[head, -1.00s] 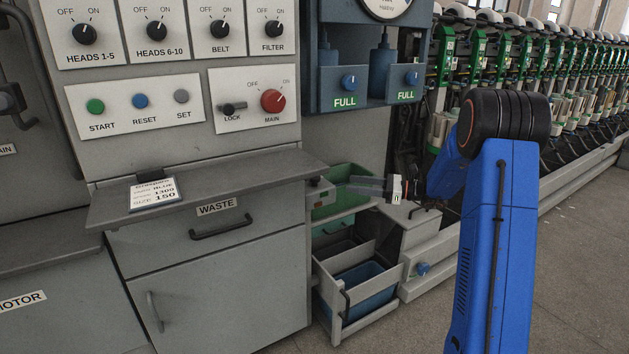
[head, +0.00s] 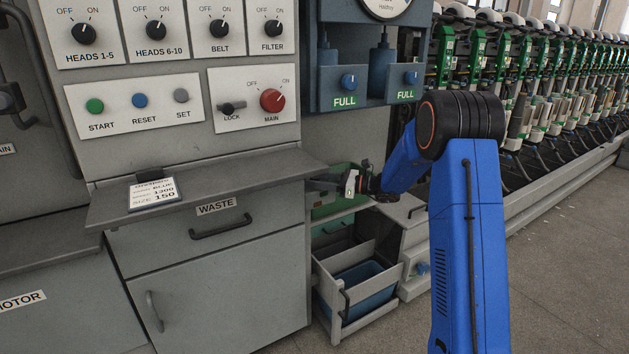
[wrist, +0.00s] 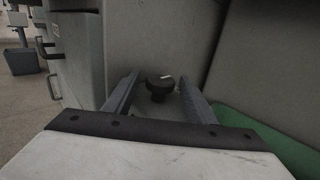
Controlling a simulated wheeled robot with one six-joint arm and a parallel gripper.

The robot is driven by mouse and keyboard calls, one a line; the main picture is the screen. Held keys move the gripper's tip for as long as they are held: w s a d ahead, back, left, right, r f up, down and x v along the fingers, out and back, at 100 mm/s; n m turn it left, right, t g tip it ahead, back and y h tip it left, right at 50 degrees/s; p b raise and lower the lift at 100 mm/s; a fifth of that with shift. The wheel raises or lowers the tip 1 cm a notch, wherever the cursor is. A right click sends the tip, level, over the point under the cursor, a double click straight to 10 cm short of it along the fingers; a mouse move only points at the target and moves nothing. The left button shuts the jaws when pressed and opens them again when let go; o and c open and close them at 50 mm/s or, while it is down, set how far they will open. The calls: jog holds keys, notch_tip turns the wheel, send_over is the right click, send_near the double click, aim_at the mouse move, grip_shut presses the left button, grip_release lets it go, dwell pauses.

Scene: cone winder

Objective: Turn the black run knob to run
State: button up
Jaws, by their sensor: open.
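The black run knob (wrist: 158,90) shows in the wrist view as a round dark knob with a white mark. It sits on a grey surface and appears between the tips of my gripper (wrist: 159,80), with a gap on both sides. My gripper is open and holds nothing. How deep the knob lies between the fingers is hard to tell. In the head view my gripper (head: 318,181) is at the right side of the grey cabinet, just below its ledge. The knob is hidden there behind my gripper.
The grey ledge (head: 240,174) juts out above and left of my gripper. A green bin (head: 329,208) lies beneath it, and a grey drawer with a blue bin (head: 362,287) stands lower. Two bottles with FULL labels hang above. Open floor lies to the right.

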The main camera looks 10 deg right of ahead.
jog(key=shift+a, duration=0.1)
jog(key=shift+c, duration=0.6)
jog(key=c, duration=0.9)
